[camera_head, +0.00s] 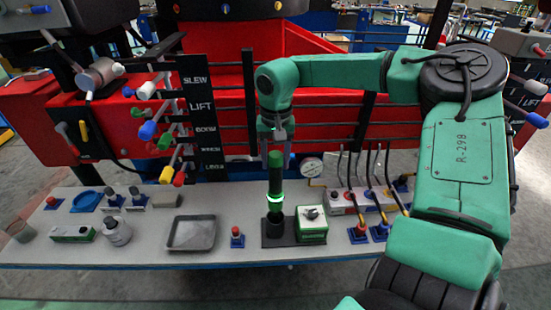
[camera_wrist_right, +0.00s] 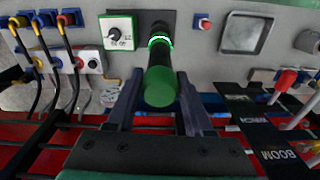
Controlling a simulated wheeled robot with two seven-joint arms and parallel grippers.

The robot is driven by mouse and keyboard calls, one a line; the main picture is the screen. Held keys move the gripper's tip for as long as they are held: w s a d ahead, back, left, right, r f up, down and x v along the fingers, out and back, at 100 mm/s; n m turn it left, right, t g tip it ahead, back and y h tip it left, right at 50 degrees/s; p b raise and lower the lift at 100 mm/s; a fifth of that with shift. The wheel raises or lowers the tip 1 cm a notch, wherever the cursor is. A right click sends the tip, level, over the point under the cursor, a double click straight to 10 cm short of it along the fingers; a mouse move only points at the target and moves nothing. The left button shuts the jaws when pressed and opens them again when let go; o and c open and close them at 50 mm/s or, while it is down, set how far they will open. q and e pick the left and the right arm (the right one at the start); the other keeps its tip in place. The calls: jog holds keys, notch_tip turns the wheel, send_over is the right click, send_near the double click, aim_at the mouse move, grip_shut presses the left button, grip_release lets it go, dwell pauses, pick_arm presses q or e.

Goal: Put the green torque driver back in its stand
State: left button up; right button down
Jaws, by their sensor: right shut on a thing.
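The green torque driver (camera_head: 275,178) is upright in the head view, with a bright ring round its lower part. My right gripper (camera_head: 275,152) comes down over its top and is shut on it. In the right wrist view the driver (camera_wrist_right: 160,87) lies between the two fingers of my right gripper (camera_wrist_right: 158,108). The driver's dark lower end meets the black stand (camera_head: 269,241) on the bench. I cannot tell whether it is fully seated there. My left gripper is not in view.
A green box with a dial (camera_head: 312,226) stands right beside the stand. A grey tray (camera_head: 191,234) and a small red button (camera_head: 237,236) are to the left. Several cabled connectors (camera_head: 358,232) stand to the right. Red machinery with levers (camera_head: 148,130) rises behind the bench (camera_head: 140,250).

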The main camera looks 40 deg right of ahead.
aim_at(276, 169)
jog(key=shift+f+b, duration=3.45)
jog(key=shift+f, duration=0.65)
jog(key=shift+c, duration=1.4)
grip_release()
jog(key=shift+r, duration=0.1)
jog(key=shift+o, duration=0.4)
jog(key=shift+s, duration=0.1)
notch_tip(276, 169, up, 5)
jog(key=p, duration=0.3)
jog(key=shift+a+p, duration=0.1)
jog(key=shift+p, duration=0.25)
jog(key=shift+s, duration=0.1)
